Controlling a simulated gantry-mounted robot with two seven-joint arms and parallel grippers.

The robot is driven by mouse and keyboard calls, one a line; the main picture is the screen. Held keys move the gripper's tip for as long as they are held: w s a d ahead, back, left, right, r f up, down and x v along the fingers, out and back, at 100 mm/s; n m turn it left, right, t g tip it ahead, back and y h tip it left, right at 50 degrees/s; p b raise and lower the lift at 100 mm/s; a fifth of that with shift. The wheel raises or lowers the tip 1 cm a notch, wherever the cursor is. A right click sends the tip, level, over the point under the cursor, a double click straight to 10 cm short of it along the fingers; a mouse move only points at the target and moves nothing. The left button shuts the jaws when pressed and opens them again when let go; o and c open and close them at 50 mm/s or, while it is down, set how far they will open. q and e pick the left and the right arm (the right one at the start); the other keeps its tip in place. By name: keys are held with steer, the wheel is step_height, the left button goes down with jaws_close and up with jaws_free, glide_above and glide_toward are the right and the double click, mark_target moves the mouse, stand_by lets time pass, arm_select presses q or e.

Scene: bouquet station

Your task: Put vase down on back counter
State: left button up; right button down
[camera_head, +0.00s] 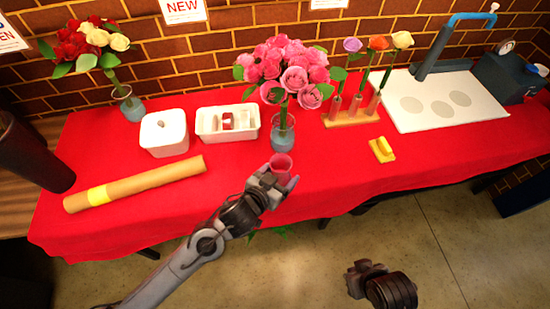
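The red-clothed counter (225,172) runs along the brick wall. My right gripper (364,274) is low in front of the table, over the floor; its finger opening is not clear.
A white canister (164,132), white tray (228,121), paper roll (135,184), tube rack (351,117), yellow block (382,149) and sink board (440,102) stand around. A red-and-cream bouquet (92,42) is back left.

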arm_select(q)
steer(key=w+a+f+b, duration=0.1)
steer(key=w+f, duration=0.1)
steer(key=w, duration=0.1)
steer(key=w+a+f, duration=0.1)
steer(key=w+a, duration=0.1)
steer(key=w, duration=0.1)
steer(key=w+a+f+b, duration=0.1)
steer(key=w+f, duration=0.1)
steer(key=w, duration=0.1)
steer(key=shift+a+f+b, duration=0.3)
steer(key=shift+f+b, duration=0.75)
steer(key=shift+f, duration=1.25)
steer(key=shift+f, duration=0.1)
steer(key=shift+f, duration=0.15)
steer(key=o, duration=1.5)
steer(key=shift+c, duration=0.2)
